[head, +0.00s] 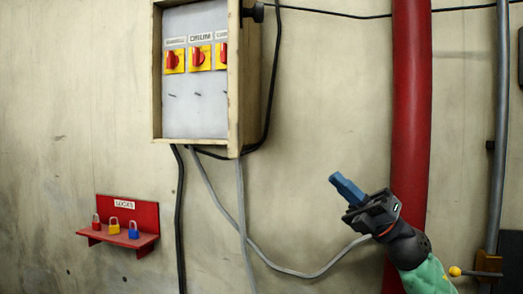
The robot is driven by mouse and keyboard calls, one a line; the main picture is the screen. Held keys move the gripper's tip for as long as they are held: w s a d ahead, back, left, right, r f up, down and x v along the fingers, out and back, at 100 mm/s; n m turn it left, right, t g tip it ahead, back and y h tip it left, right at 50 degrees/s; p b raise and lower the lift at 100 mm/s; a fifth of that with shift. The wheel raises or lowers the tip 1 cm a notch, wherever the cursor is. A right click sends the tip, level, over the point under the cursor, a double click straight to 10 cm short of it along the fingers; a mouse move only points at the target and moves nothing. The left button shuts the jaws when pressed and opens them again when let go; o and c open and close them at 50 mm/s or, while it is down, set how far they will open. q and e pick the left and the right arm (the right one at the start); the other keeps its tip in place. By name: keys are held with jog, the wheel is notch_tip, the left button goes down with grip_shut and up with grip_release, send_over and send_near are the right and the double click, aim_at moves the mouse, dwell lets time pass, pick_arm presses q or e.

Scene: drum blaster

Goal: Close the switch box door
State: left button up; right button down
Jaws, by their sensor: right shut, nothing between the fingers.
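The switch box (157,75) is mounted on the wall at the upper left of centre in the head view, its top cut off by the frame. Its front is open, showing a grey panel (195,120) with red-and-yellow rotary switches. A beige panel (247,100) stands at its right side, with a dark knob (257,12) near the top; it looks like the door swung open, seen nearly edge-on, though I cannot tell it surely from the side wall. My right gripper (342,183) is shut and empty, below and right of the box, apart from it. My left gripper is not in view.
A red lock shelf (145,215) with red, yellow and blue padlocks is on the wall at lower left. Cables (240,200) hang below the box. A thick red pipe (411,90) runs behind my right arm; a grey conduit (502,120) is farther right.

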jog(key=s+a+r+n+g+h, duration=0.2)
jog(key=s+r+n+g+h, duration=0.3)
jog(key=s+r+n+h, duration=0.5)
pick_arm(q)
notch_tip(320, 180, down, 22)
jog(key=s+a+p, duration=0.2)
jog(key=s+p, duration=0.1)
jog(key=p, duration=0.3)
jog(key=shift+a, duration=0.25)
pick_arm(e)
jog(key=s+a+f+n+y, duration=0.1)
jog(key=s+a, duration=0.2)
jog(key=a, duration=1.1)
jog(key=shift+f+y, duration=0.3)
jog(key=shift+f, duration=0.05)
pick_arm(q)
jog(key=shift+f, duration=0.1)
pick_arm(e)
jog(key=shift+a, duration=0.1)
jog(key=shift+w+t, duration=0.1)
jog(key=shift+t, duration=0.2)
